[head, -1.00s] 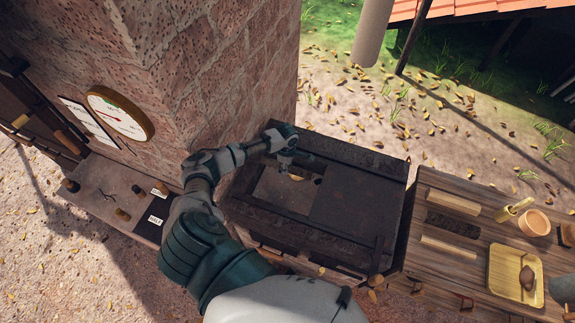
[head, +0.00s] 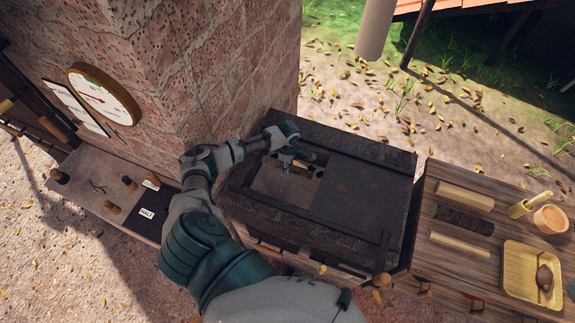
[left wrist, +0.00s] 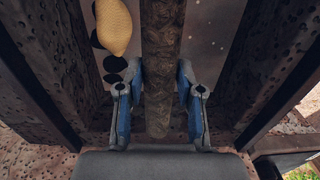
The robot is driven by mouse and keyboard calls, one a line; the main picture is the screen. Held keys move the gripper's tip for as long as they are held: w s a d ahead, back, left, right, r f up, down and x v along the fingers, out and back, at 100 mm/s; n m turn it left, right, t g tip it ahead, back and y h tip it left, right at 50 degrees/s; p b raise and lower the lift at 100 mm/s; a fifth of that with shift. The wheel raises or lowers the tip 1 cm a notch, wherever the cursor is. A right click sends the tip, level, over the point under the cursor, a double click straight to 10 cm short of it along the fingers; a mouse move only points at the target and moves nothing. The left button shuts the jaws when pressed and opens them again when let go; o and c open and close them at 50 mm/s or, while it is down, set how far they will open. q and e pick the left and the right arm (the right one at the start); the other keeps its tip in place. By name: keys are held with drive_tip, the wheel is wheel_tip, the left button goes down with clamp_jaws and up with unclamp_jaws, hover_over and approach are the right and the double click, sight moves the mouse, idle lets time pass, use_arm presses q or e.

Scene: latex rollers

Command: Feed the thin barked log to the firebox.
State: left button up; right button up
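My left gripper (head: 288,160) reaches down into the open top of the dark firebox (head: 345,192) beside the brick column. In the left wrist view its two blue fingers (left wrist: 160,95) stand on either side of the thin barked log (left wrist: 161,45), a brown, rough stick, and appear to press on it. The log runs lengthwise between the fingers, its near end close to the palm, over the pale floor of the box. In the head view the gripper mostly hides the log. My right gripper is not in view.
A yellow, textured, oval thing (left wrist: 114,26) lies left of the log, near dark round holes. Dark walls stand close on both sides. A wooden table (head: 440,265) at right holds wooden pieces, a yellow tray (head: 510,285) and a bowl (head: 550,219). A round gauge (head: 104,94) hangs on the column.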

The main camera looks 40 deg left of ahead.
sight(290, 166)
use_arm(q)
drive_tip(key=o, duration=0.3)
drive_tip(key=shift+d, duration=0.2)
drive_tip(key=shift+d+r, duration=0.15)
drive_tip(key=shift+d, duration=0.2)
drive_tip(key=shift+r, duration=0.15)
drive_tip(key=r, duration=0.6)
drive_tip(key=shift+w+a, duration=0.15)
drive_tip(key=shift+a, duration=0.05)
drive_tip(key=shift+d+r, duration=0.25)
drive_tip(key=shift+r, duration=0.35)
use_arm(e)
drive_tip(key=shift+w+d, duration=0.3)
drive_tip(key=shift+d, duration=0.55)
